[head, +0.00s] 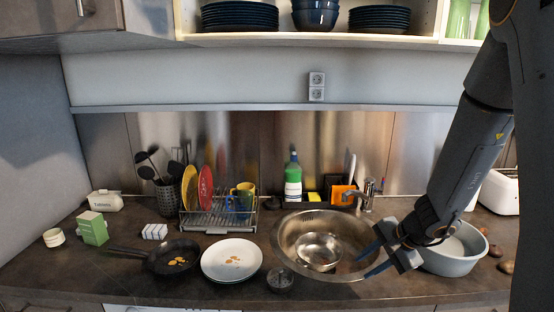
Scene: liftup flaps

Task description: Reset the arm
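My arm comes down from the upper right of the head view. My gripper (368,262) hangs over the right side of the round metal sink (286,232), pointing left. Its two blue fingers are spread apart with nothing visible between them, so it is open. A metal bowl (318,250) sits in the sink to the left of the fingers. A grey basin (452,262) stands to the right, partly hidden behind my gripper.
The counter holds a pan (168,258), a white plate (231,259), a dish rack (218,218) and a green box (92,228). A tap (367,194) rises behind the sink. Above is an open shelf (300,38) with dark dishes. A closed cabinet (60,22) hangs upper left.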

